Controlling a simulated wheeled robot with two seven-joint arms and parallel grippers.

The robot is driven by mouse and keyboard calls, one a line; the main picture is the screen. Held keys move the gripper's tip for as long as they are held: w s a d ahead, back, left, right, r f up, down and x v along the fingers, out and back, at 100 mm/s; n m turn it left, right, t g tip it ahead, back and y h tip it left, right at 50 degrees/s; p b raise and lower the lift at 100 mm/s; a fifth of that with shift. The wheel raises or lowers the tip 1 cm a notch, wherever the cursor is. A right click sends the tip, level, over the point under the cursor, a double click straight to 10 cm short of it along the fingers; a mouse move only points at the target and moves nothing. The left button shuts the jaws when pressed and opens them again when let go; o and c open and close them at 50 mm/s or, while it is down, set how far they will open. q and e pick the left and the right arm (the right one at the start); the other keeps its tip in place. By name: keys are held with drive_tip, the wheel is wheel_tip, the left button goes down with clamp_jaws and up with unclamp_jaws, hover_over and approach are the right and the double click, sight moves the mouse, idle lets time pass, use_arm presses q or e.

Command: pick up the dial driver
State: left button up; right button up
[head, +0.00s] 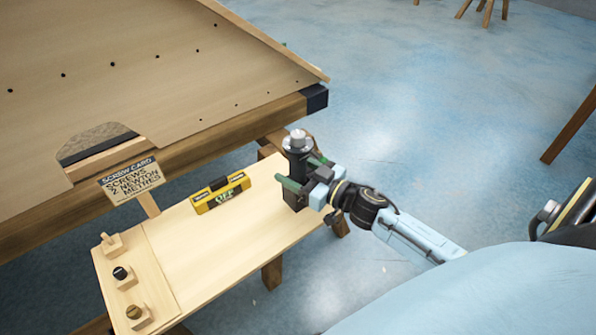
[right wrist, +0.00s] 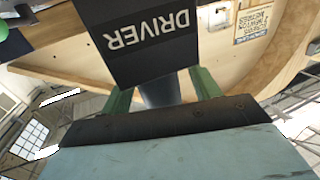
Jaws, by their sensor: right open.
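The dial driver (head: 296,147) is a dark upright tool with a silver knob on top, at the right end of the small wooden bench. My right gripper (head: 304,172) is open at its near side, with green fingers on either side of its body. In the right wrist view, the driver's black face (right wrist: 140,45) reads "DRIVER" upside down in front of the gripper (right wrist: 162,92). Whether the fingers touch it, I cannot tell. My left gripper is not in view.
A yellow unit (head: 221,193) reading "OFF" stands on the bench (head: 240,235). Several small wooden blocks, one with a black piece (head: 121,273), line the left end. The bench's middle is clear.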

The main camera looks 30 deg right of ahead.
drive_tip(key=shift+w+a, duration=0.25)
drive_tip(key=shift+w, duration=0.35)
drive_tip(key=c, duration=1.1)
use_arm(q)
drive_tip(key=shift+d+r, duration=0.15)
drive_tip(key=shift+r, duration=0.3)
use_arm(e)
drive_tip(key=shift+r, duration=0.15)
drive_tip(key=shift+c, duration=0.5)
drive_tip(key=shift+r, duration=0.1)
